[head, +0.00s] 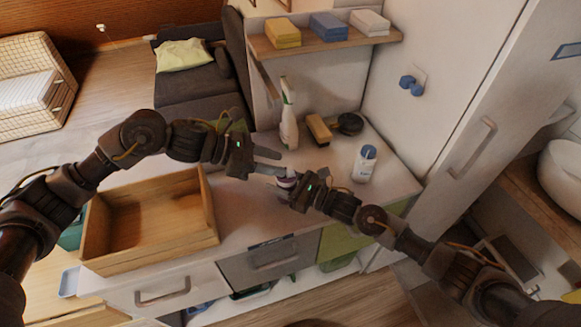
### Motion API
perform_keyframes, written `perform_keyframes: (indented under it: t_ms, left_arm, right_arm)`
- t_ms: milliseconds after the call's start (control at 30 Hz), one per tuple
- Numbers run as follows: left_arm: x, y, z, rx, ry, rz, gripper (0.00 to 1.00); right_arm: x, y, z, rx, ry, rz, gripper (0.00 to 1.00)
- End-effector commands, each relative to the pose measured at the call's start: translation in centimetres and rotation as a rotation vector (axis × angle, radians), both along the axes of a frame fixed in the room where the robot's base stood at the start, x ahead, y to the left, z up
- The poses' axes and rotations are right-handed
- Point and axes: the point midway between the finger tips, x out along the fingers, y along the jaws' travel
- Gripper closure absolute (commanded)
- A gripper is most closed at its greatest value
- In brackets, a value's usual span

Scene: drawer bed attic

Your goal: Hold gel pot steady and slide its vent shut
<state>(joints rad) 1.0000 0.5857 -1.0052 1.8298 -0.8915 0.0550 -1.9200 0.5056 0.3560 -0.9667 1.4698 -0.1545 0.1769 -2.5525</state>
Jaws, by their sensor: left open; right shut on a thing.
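The gel pot (284,184) is a small pot with a pale and purplish look, on or just above the white counter (243,207) near its middle. My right gripper (287,186) is shut on it from the right and covers much of it. My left gripper (279,163) is open, with its fingers just above and to the left of the pot. I cannot tell whether a left finger touches the pot. The vent is too small and too hidden to make out.
An open wooden drawer box (150,250) stands at the left of the counter. A spray bottle (289,120), a wooden-backed brush (319,130), a dark round object (350,123) and a white bottle with a blue cap (364,165) stand behind and right. A shelf (335,38) holds sponges above.

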Motion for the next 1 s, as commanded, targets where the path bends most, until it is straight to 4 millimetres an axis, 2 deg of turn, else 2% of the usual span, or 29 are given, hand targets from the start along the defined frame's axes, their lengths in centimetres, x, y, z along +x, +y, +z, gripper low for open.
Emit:
perform_keyframes:
  t_ms: [100,233,333,500,667,1000]
  left_arm:
    - [0.5,2.7,-1.2,-0.042,-0.050,0.045,0.58]
    - [0.9,5.0,-1.9,-0.059,-0.099,0.082,0.58]
    - [1.1,5.9,-2.2,-0.063,-0.123,0.097,0.58]
    - [1.2,6.4,-2.3,-0.065,-0.135,0.105,0.58]
    - [1.4,5.7,-2.6,-0.066,-0.135,0.103,0.58]
    - [2.8,0.1,-5.0,-0.067,-0.132,0.101,0.58]
  right_arm:
    - [0.0,0.0,-0.1,0.000,0.001,0.001,0.74]
    - [-0.1,0.0,-0.1,0.000,0.001,0.001,0.74]
    - [0.0,0.0,-0.1,0.000,0.001,0.000,0.74]
    - [0.0,0.0,-0.1,0.000,0.001,0.000,0.74]
    - [0.0,0.0,-0.1,0.000,0.001,0.000,0.74]
    - [0.0,0.0,-0.1,-0.001,0.000,0.000,0.74]
